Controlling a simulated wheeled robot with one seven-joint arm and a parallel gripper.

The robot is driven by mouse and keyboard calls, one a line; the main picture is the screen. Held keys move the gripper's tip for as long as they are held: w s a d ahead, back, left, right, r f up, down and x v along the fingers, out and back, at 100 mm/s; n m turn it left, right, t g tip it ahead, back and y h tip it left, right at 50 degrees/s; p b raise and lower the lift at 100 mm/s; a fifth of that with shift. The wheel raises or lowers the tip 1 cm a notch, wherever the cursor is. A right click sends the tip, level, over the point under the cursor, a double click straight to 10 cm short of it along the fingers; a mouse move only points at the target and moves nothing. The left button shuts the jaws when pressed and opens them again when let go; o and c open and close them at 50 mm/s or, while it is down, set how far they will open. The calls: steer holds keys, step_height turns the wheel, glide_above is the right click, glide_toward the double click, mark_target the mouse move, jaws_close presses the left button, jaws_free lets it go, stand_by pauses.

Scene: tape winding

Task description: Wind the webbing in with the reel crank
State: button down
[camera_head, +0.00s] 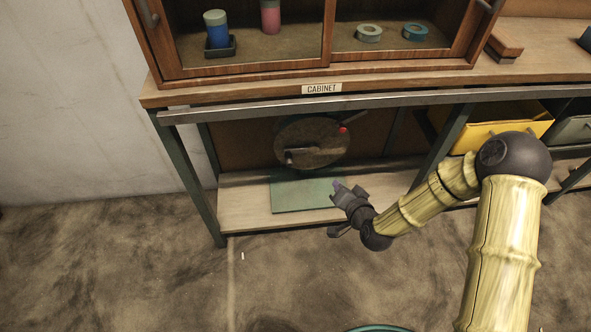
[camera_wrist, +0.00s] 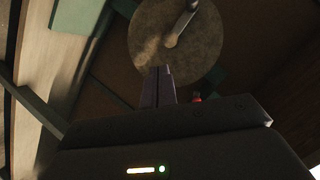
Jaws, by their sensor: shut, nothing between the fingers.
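The reel (camera_head: 325,153) is a round brown disc above the lower shelf, under the workbench. It also shows in the wrist view (camera_wrist: 150,40). Its crank (camera_head: 300,153) is a short metal arm across the disc, with its pale end at the lower left; in the wrist view it shows as a grey bar (camera_wrist: 182,24). A red part (camera_head: 343,130) sits by the disc's right edge. I cannot clearly make out the webbing. My gripper (camera_head: 338,186) is shut and empty, below and right of the reel, apart from the crank. Its closed fingers show in the wrist view (camera_wrist: 158,84).
A green plate (camera_head: 290,200) is under the reel on the lower shelf (camera_head: 242,210). The bench's front rail (camera_head: 260,108) and legs (camera_head: 183,170) frame the opening. A yellow bin (camera_head: 500,132) is at right. The cabinet (camera_head: 250,68) stands above. The floor in front is mostly clear.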

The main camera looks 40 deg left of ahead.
steer(key=w+d+r+h+p, duration=0.1)
steer(key=w+d+r+h, duration=0.15)
steer(key=d, duration=0.65)
steer(key=w+d+r+h, duration=0.1)
steer(key=d+r+h, duration=0.25)
steer(key=d, duration=0.45)
steer(key=w+d+r+h+p, duration=0.15)
steer(key=d+r, duration=0.25)
steer(key=d, duration=0.5)
steer(key=s+d+r+m+g+h, duration=0.1)
steer(key=s+d+r, duration=0.3)
steer(key=d, duration=0.4)
steer(key=s+d+r+m+g+h, duration=0.2)
steer(key=s+d+r+h, duration=0.1)
steer(key=s+d+r, duration=0.2)
steer(key=s+d, duration=0.2)
steer(key=d, duration=0.1)
steer(key=shift+s+g, duration=0.2)
steer(key=shift+g, duration=0.2)
steer(key=shift+r, duration=0.1)
